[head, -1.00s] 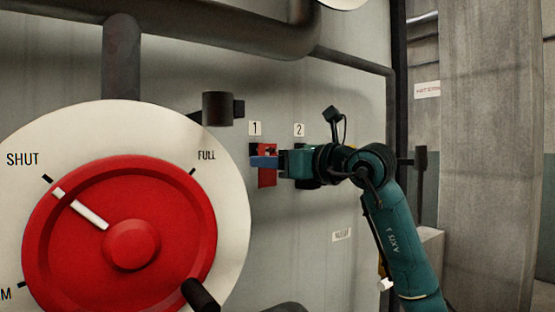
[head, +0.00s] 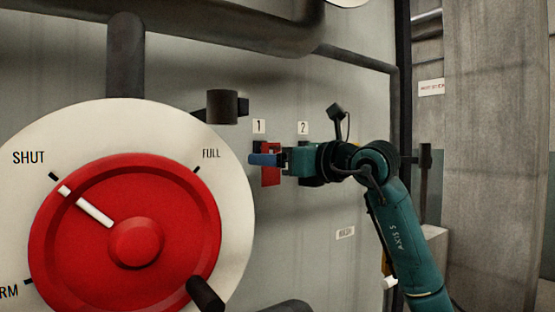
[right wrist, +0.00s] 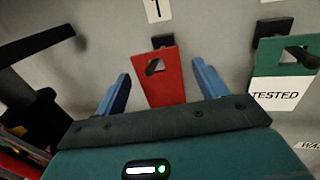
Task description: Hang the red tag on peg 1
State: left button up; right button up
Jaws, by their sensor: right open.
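The red tag (head: 271,176) is at the wall below the label 1 (head: 259,126), upright, partly hidden by a blue finger in the head view. In the right wrist view the red tag (right wrist: 163,88) stands between the fingers, with a gap on each side. The dark mount of peg 1 (right wrist: 162,41) shows just above the tag's top edge. Something dark shows in the tag's hole; I cannot tell for certain that the peg passes through it. My right gripper (right wrist: 162,70) is open around the tag; it also shows in the head view (head: 254,159). My left gripper is not in view.
A green tag (right wrist: 285,80) reading TESTED is at peg 2, close right of my right gripper. A big red dial (head: 75,225) with a white plate fills the left. A black cylinder (head: 222,106) juts out left of peg 1. Pipes (head: 220,30) run above.

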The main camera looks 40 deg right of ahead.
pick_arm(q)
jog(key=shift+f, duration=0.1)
pick_arm(e)
jog(key=shift+s, duration=0.1)
pick_arm(q)
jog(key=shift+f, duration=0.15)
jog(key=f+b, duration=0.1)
jog(key=b, duration=0.2)
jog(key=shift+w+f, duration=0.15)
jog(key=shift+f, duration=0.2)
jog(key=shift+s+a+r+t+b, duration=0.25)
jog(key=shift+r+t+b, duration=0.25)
jog(key=shift+b, duration=0.3)
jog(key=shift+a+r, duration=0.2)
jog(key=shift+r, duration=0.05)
pick_arm(e)
jog(key=s+d, duration=0.2)
jog(key=s, duration=1)
jog(key=shift+s, duration=0.4)
